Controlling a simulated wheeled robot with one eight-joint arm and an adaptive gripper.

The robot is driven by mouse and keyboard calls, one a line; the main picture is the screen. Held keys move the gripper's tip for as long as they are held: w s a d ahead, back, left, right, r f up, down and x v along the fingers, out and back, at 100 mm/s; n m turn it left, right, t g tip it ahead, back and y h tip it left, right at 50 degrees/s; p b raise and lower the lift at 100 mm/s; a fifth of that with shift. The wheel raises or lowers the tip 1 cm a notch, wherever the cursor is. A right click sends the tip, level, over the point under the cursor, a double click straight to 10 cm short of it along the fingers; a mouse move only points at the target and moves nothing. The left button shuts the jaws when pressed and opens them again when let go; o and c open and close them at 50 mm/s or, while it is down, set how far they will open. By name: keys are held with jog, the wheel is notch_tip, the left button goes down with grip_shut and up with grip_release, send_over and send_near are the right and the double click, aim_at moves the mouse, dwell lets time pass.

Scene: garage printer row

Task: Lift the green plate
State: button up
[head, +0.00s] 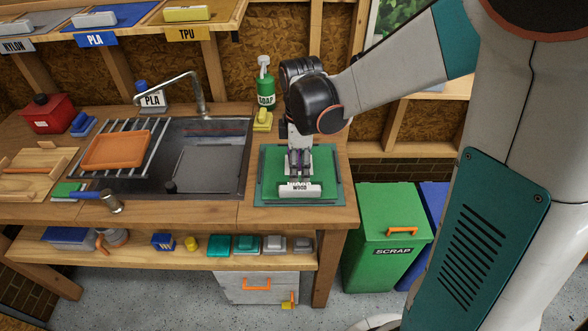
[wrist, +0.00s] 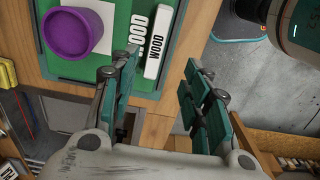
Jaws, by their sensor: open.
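The green plate (head: 270,168) lies flat on the right end of the wooden bench, with a darker border around it. In the wrist view the green plate (wrist: 118,22) fills the upper left. A purple cup (wrist: 75,30) sits on a white patch on the plate. In the head view my gripper (head: 300,172) is above the plate and hides its middle. My gripper (wrist: 160,82) is open, with nothing between its fingers.
A sink (head: 210,165) with a tap lies left of the plate, with an orange tray (head: 115,150) on its rack. A soap bottle (head: 265,88) and yellow sponge (head: 262,121) stand behind. A green SCRAP bin (head: 380,225) stands right.

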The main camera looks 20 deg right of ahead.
aim_at(300, 187)
notch_tip(300, 187, down, 4)
jog(key=shift+r+b, duration=0.15)
jog(key=shift+b, duration=0.25)
jog(key=f, duration=0.1)
jog(key=f+b, duration=0.1)
jog(key=f, duration=0.1)
jog(key=f+b, duration=0.1)
jog(key=f, duration=0.1)
jog(key=shift+w+d+f, duration=0.1)
jog(key=shift+w+d, duration=0.1)
jog(key=shift+w, duration=0.05)
grip_shut()
